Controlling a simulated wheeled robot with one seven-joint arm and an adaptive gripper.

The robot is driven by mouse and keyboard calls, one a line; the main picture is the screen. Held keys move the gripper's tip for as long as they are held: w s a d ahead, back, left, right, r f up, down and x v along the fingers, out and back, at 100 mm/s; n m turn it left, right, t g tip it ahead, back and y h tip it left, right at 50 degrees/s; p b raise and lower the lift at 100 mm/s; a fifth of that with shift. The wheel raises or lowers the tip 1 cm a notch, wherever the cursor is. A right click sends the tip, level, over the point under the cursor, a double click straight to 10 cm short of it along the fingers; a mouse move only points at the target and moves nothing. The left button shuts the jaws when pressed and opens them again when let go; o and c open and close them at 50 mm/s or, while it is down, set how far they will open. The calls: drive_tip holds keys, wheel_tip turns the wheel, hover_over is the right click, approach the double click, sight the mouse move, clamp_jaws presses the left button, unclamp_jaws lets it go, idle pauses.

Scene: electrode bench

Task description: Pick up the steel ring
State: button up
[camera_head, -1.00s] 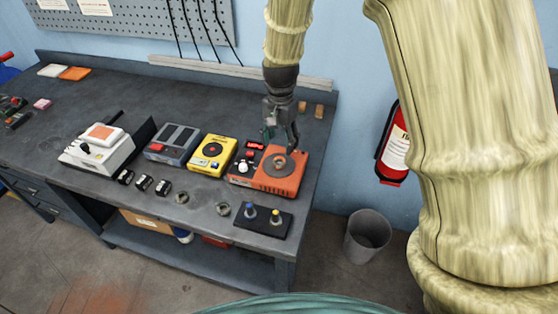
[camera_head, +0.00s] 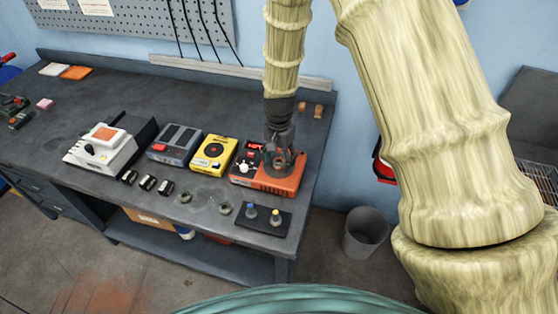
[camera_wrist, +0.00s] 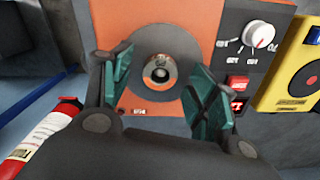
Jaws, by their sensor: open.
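A small steel ring (camera_wrist: 160,71) with a dark hole sits at the centre of a grey round plate (camera_wrist: 182,50) on the orange device (camera_head: 289,186). My gripper (camera_wrist: 162,78) is open, its green-padded fingers on either side of the ring in the wrist view and apart from it. In the head view my gripper (camera_head: 280,165) points down over the orange device and hides the plate and the ring. I cannot tell the exact height of the fingertips. Two more ring-like pieces lie on the bench, one left (camera_head: 184,197) and one right (camera_head: 225,208).
A yellow device (camera_head: 214,154) stands just left of the orange one, with a blue-grey device (camera_head: 174,143) beyond it. A black pad (camera_head: 263,218) with two small knobbed pieces lies in front. A waste bin (camera_head: 366,233) stands right of the bench. The back of the bench is mostly clear.

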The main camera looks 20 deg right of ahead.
drive_tip(key=shift+f, duration=0.3)
drive_tip(key=c, duration=1.3)
drive_tip(key=shift+o, duration=0.2)
drive_tip(key=shift+r, duration=0.1)
